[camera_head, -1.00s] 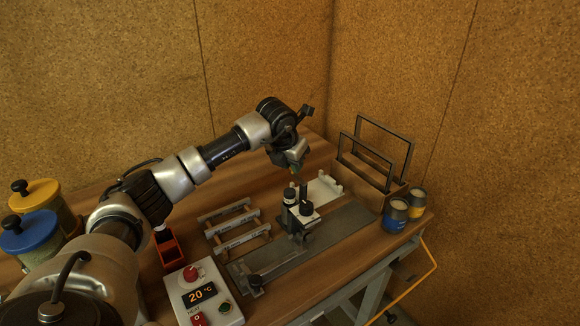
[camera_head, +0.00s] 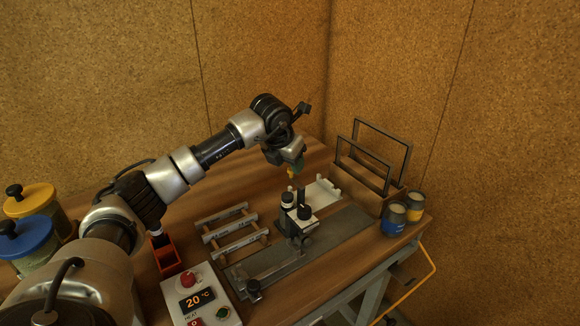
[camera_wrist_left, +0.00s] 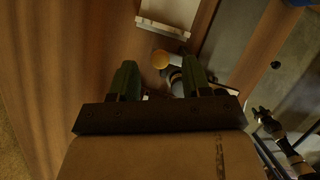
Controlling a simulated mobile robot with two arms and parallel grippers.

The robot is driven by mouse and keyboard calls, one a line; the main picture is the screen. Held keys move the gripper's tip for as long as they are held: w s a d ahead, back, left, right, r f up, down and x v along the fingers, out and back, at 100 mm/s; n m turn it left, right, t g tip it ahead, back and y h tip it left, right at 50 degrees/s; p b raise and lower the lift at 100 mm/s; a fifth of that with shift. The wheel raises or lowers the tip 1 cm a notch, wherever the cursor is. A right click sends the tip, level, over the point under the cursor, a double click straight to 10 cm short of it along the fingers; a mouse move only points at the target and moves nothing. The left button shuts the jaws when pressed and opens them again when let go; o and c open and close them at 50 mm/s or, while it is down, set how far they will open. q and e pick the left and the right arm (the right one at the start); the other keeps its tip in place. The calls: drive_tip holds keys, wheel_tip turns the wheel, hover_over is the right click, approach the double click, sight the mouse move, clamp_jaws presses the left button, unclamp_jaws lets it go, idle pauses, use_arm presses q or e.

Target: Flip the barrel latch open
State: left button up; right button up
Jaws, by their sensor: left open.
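A small grey and black fixture (camera_head: 303,222) with black knobs and a thin upright post stands on a metal plate (camera_head: 345,230) on the bench. I cannot tell which part of it is the barrel latch. My left gripper (camera_head: 296,171) is above the fixture, pointing down, with a small gap below it. In the left wrist view its two green fingers (camera_wrist_left: 160,80) are apart and empty. Beyond them show a yellow round piece (camera_wrist_left: 160,59) and a grey cylinder (camera_wrist_left: 176,78); the fingers and gripper body partly hide what is below. My right gripper is not in view.
A white tray (camera_head: 322,191) lies behind the fixture and a rack (camera_head: 233,229) to its left. Dark upright frames (camera_head: 381,150) and two cans (camera_head: 394,219) stand at right. A control box (camera_head: 199,296) and a red bin (camera_head: 167,258) are at front left.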

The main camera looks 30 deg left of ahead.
use_arm(q)
drive_tip(key=b+v, duration=0.1)
drive_tip(key=v, duration=0.8)
